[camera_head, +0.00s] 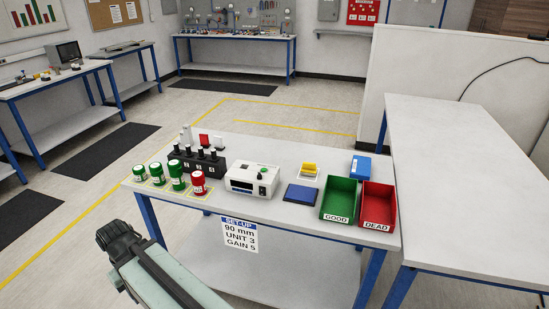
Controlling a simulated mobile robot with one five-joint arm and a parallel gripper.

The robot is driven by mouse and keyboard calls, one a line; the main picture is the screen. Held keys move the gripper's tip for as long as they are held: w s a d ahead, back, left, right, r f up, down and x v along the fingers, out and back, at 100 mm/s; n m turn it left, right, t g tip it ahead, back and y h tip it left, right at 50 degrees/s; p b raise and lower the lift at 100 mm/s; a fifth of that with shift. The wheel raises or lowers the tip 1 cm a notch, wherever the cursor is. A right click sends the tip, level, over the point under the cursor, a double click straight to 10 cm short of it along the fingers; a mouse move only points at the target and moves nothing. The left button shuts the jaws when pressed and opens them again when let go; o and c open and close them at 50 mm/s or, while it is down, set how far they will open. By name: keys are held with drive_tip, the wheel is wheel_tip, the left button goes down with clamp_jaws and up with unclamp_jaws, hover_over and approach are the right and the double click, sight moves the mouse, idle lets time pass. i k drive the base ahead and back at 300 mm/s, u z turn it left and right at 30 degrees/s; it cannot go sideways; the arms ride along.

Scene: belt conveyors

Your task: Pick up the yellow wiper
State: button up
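A small yellow object (310,166), which looks like the yellow wiper, sits on a small pale base on the white workbench (262,205). It is behind the dark blue pad and right of the white instrument box. Its exact shape is too small to tell. Part of my arm shows at the lower left, in front of the bench and well apart from the yellow object. I cannot make out gripper fingers in this view.
A white instrument box (252,180), a blue pad (301,194), a green GOOD bin (339,217), a red DEAD bin (377,225) and a blue box (361,166) surround it. Green and red cylinders stand left. A larger white table (470,190) adjoins right.

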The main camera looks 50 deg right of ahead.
sight(308, 169)
drive_tip(key=z, duration=0.05)
drive_tip(key=i, duration=1.1)
drive_tip(key=z, duration=0.5)
drive_tip(key=k, duration=0.8)
drive_tip(key=z, duration=0.2)
drive_tip(key=i, duration=0.8)
drive_tip(key=u, duration=0.1)
